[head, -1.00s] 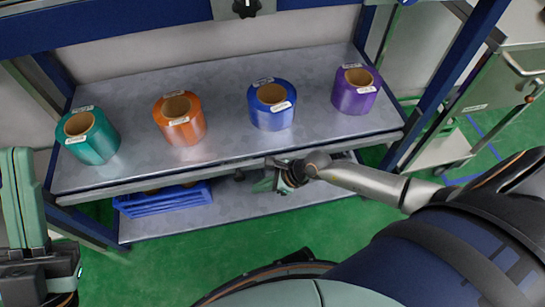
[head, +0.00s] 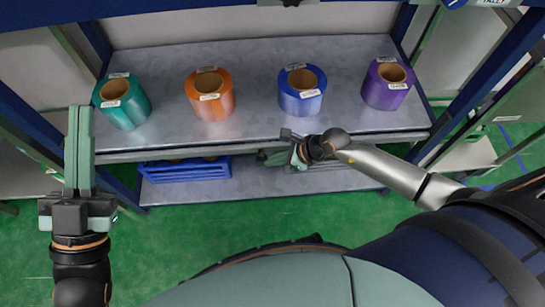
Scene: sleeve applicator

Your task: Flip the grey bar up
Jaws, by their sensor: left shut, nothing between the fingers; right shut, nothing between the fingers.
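The grey bar (head: 200,152) runs along the front edge of the upper shelf in the head view, and it lies lengthwise from left to right. My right gripper (head: 268,157) is shut and empty at the front of the bar, right of its middle. It overlaps the bar's lower edge in the picture, and I cannot tell whether it touches it. The gripper hides a short part of the bar. My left gripper (head: 78,112) is shut and empty, upright at the far left, apart from the bar.
A teal roll (head: 130,112), an orange roll (head: 218,104), a blue roll (head: 310,102) and a purple roll (head: 378,92) stand on the grey upper shelf (head: 165,70). A blue crate (head: 190,176) sits on the lower shelf. Blue posts (head: 460,95) flank the shelves. Green floor is in front.

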